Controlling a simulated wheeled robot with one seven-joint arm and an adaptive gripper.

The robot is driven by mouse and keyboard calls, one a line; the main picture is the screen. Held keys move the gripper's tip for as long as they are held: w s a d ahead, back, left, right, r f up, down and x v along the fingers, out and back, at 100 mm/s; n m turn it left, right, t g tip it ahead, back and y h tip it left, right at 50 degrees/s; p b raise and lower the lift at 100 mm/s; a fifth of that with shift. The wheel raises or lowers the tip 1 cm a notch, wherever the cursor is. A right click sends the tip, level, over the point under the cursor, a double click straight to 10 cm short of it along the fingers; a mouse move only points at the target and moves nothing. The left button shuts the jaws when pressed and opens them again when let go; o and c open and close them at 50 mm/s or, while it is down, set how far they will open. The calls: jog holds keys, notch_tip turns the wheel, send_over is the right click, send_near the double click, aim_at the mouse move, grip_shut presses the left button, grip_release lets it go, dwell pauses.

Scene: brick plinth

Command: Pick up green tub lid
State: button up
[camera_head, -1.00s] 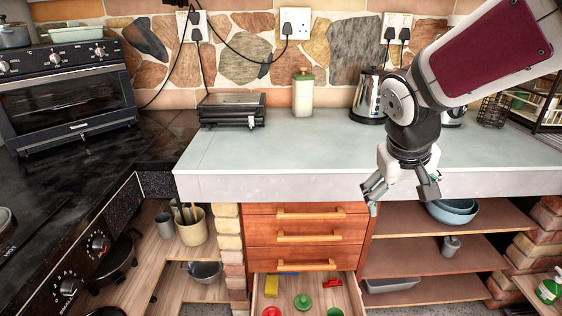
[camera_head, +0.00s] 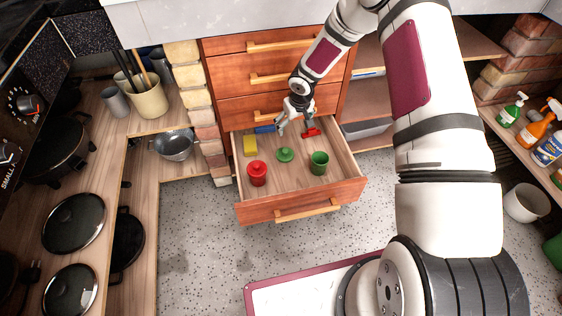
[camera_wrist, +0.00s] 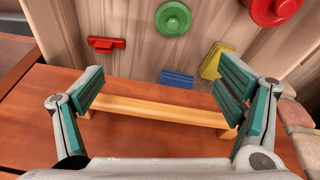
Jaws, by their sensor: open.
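The green tub lid (camera_head: 285,154), a round disc with a raised knob, lies on the floor of the open drawer (camera_head: 340,189). In the wrist view the lid (camera_wrist: 173,19) is near the top edge, beyond my fingers. My gripper (camera_head: 293,128) is open and empty at the back of the drawer, near the drawer fronts above it. In the wrist view my gripper (camera_wrist: 158,85) has its fingers wide apart, with a wooden drawer handle (camera_wrist: 150,110) showing between them. The green tub (camera_head: 319,162) stands right of the lid in the head view.
In the drawer are a red lidded tub (camera_head: 257,173), a yellow block (camera_head: 250,146), a blue item (camera_head: 264,129) and a red item (camera_head: 312,132). Closed drawers (camera_head: 226,72) are above, close to my gripper. Open floor lies in front.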

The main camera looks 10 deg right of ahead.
jog(key=b, duration=0.1)
send_near(286, 151)
jog(key=shift+y, duration=0.3)
jog(key=b+x, duration=0.2)
jog(key=x, duration=0.2)
jog(key=shift+f+b, duration=0.25)
jog(key=shift+b, duration=0.05)
jog(key=shift+b+x, duration=1.4)
jog(key=shift+x, duration=1.4)
jog(key=shift+w+d, duration=0.1)
jog(key=shift+d, duration=0.05)
jog(key=c, duration=0.9)
